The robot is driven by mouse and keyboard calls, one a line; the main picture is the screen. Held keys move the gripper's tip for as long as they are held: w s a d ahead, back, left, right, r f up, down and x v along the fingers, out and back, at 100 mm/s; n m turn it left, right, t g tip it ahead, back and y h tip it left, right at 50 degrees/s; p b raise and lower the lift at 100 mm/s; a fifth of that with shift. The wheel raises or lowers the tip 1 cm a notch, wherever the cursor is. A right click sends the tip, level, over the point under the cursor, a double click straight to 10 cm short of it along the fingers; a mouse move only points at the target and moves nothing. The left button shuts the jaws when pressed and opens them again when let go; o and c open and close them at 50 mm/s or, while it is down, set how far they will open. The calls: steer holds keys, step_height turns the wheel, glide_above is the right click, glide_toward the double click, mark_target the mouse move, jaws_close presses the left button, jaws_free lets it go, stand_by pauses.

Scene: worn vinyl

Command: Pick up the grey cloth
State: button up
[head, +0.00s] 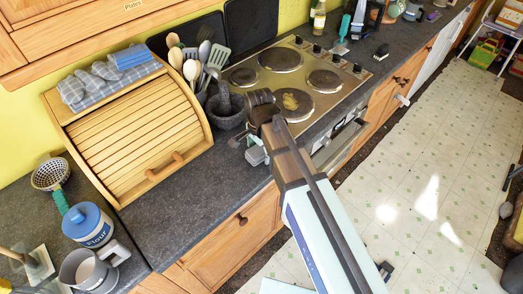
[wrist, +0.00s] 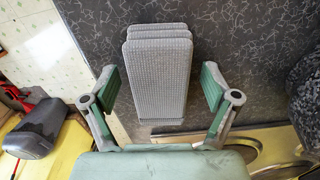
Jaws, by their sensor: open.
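The grey cloth (wrist: 158,75) is a folded, ribbed stack lying on the dark worktop in the wrist view. My gripper (wrist: 160,88) is open, with one green-padded finger on each side of the cloth and a gap visible on both sides. Its fingers do not appear to touch the cloth. In the head view, my gripper (head: 254,146) is over the front part of the worktop, beside the dark mortar. The cloth cannot be clearly made out there, as my arm and gripper crowd that spot.
The dark mortar (head: 226,110) with a pestle stands close left of my gripper in the head view. The hob (head: 250,88) lies behind it. A wooden bread bin (head: 130,135) with checked cloths (head: 105,80) on top is left. The worktop (head: 190,205) front is clear.

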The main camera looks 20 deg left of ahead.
mark_target(259, 149)
steer(key=c, duration=1.1)
steer(key=shift+c, duration=0.2)
step_height(259, 149, up, 20)
steer(key=b, duration=0.4)
steer(key=shift+b, duration=0.3)
steer(key=shift+o, duration=0.8)
steer(key=shift+c, duration=0.7)
